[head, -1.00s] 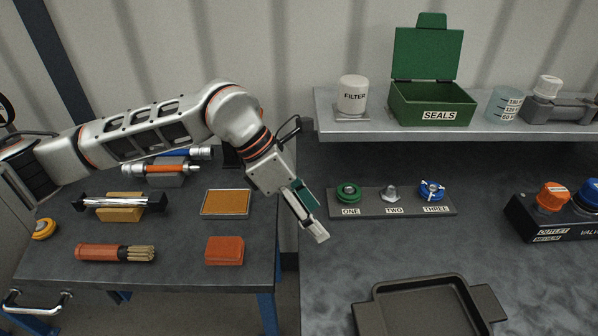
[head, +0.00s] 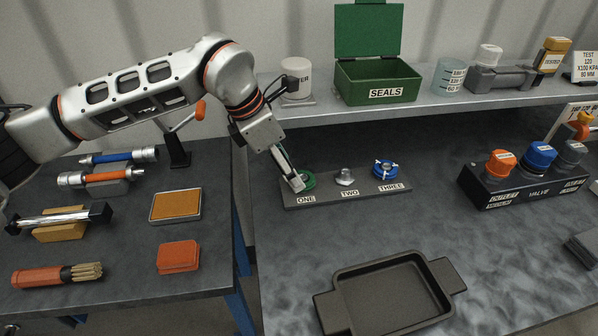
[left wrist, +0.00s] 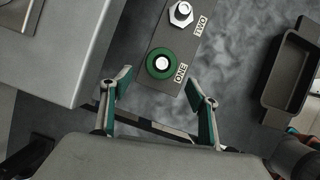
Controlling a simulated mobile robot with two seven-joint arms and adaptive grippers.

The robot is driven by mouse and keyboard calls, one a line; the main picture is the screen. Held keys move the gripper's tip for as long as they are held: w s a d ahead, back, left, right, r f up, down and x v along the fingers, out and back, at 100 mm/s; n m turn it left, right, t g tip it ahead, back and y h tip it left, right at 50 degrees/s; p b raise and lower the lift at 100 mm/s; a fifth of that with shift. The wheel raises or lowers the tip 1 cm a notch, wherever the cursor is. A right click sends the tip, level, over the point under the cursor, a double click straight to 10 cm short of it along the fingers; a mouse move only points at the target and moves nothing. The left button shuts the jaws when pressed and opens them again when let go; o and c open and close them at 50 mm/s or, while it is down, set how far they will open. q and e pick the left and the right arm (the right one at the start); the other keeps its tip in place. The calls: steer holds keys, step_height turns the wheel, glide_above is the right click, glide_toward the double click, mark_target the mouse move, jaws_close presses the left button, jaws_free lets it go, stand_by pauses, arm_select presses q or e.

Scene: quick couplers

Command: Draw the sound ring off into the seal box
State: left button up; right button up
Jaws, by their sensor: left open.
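A green ring (head: 308,181) sits at the spot labelled ONE on a grey stand (head: 325,198); it also shows in the left wrist view (left wrist: 164,64) around a pale centre. A silver nut-like piece (head: 345,177) is at TWO, and a blue ring (head: 384,169) with pale marks is at THREE. The green seal box (head: 378,90), labelled SEALS, stands on the shelf with its lid up. My left gripper (head: 298,187) is at the green ring, partly hiding it in the head view. In the left wrist view its fingers (left wrist: 158,78) are apart, with the ring just ahead between them. My right gripper is not seen.
The shelf (head: 420,108) overhangs behind the stand, with a white filter canister (head: 297,78) and a clear beaker (head: 449,76). A dark tray (head: 350,290) lies in front. A valve block (head: 530,188) with coloured knobs is at right. The bench between is clear.

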mark_target(302, 176)
arm_select(q)
steer(key=shift+w+d+f, duration=0.25)
steer(key=shift+d+f, duration=0.25)
steer(key=shift+d, duration=0.1)
steer(key=shift+w+d+f, duration=0.2)
steer(key=shift+d+f, duration=0.25)
steer(key=shift+d, duration=0.15)
steer(key=shift+w+d+f, duration=0.1)
steer(key=shift+d+f, duration=0.1)
steer(key=shift+f, duration=0.25)
steer(key=c, duration=1.3)
